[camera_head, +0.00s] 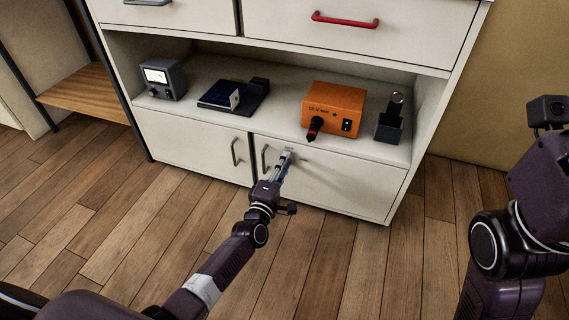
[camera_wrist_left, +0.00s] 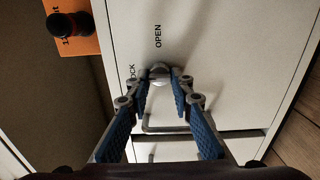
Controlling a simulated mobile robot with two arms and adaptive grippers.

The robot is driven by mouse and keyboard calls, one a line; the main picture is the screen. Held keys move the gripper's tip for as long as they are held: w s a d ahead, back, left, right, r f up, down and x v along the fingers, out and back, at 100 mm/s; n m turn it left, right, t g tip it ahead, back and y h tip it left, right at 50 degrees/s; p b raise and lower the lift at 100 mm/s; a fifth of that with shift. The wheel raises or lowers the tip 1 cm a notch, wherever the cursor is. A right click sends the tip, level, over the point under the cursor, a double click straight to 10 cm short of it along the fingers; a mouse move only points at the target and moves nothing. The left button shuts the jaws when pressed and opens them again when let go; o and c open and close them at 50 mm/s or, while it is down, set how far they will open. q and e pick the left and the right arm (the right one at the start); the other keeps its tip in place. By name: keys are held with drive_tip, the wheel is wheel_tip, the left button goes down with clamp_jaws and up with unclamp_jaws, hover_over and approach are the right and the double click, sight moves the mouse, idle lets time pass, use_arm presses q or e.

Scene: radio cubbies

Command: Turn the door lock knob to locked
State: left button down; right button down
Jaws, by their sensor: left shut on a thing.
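My left gripper (camera_head: 286,156) reaches the upper part of the right lower cabinet door (camera_head: 340,182). The left wrist view shows the fingertips (camera_wrist_left: 160,76) shut on a small round light-grey lock knob (camera_wrist_left: 160,69) on that door. The word OPEN is printed on the door beside the knob, and a second label, partly hidden by a finger, reads OCK. The knob's pointing direction is hard to make out. In the head view the gripper hides the knob. My right arm (camera_head: 515,235) is at the right edge; its gripper does not show.
Bar handles on the right door (camera_head: 265,158) and left door (camera_head: 235,152) lie left of the gripper. The open shelf above holds an orange box (camera_head: 333,108), a meter (camera_head: 163,78), a dark blue device (camera_head: 228,95) and a black holder (camera_head: 390,122). The wooden floor is clear.

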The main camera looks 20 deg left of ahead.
use_arm(q)
drive_tip(key=c, duration=1.7)
unclamp_jaws()
drive_tip(key=s, duration=1.2)
drive_tip(key=shift+a, duration=0.25)
